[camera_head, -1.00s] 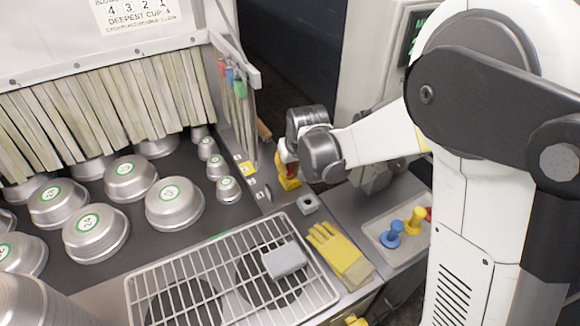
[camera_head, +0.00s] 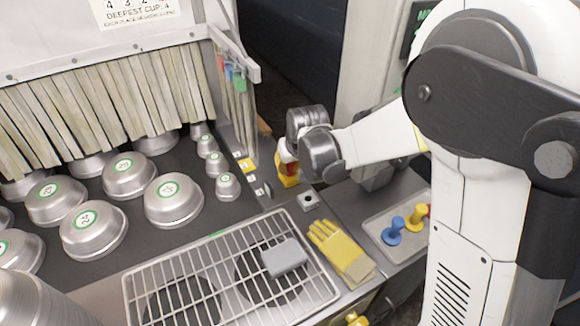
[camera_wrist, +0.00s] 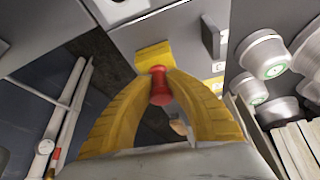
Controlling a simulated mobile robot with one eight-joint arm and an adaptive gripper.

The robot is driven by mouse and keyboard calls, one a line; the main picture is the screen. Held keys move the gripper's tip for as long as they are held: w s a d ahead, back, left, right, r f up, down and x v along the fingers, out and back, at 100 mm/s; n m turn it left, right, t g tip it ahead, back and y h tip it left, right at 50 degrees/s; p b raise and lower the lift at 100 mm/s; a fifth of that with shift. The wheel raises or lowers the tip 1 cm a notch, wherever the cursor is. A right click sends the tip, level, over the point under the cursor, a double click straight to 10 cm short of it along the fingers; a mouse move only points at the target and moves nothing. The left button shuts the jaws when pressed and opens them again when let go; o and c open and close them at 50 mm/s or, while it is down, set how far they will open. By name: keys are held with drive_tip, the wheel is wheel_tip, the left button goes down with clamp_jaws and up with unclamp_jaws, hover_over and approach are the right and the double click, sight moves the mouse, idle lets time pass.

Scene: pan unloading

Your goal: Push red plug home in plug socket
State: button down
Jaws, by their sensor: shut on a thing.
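My gripper (camera_head: 288,176) has yellow fingers, which also show in the wrist view (camera_wrist: 160,88). They are shut on a red plug (camera_wrist: 160,92), whose rounded red end shows between the fingertips. In the head view the gripper hangs at the counter's back edge, behind and slightly left of a small square block with a dark hole (camera_head: 308,201), which looks like the plug socket. The plug is apart from this block. At the wrist view's left edge, a dark round hole (camera_wrist: 3,46) shows in a pale surface.
A tray (camera_head: 372,218) at right holds blue (camera_head: 393,232), yellow and red plugs. Yellow gloves (camera_head: 342,250) and a wire rack (camera_head: 205,262) with a grey block (camera_head: 284,257) lie in front. Several metal cups (camera_head: 173,200) stand at left.

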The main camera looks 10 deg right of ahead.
drive_tip(key=c, duration=1.3)
unclamp_jaws()
drive_tip(key=v, duration=1.2)
